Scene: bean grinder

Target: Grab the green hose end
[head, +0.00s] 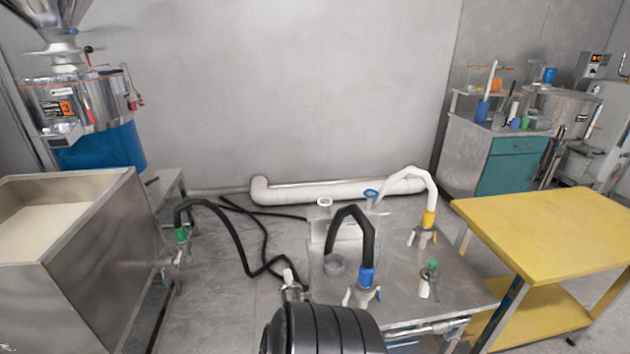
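A green hose end (181,235) sits at the tip of a black hose (232,230). It points down at a metal fitting on the right side of the steel vat (85,260). The hose arches over and runs along the floor to the middle. I cannot tell whether the end is seated in the fitting. Another fitting with a green top (431,268) stands upright on the low steel table (455,290). Neither of my grippers is in view.
A blue-collared black hose (366,277) and a yellow-collared white hose (429,218) stand on the steel table. A yellow table (550,230) is at right. A dark ribbed cylinder (325,330) fills the bottom middle. Grey floor (215,300) is open between vat and table.

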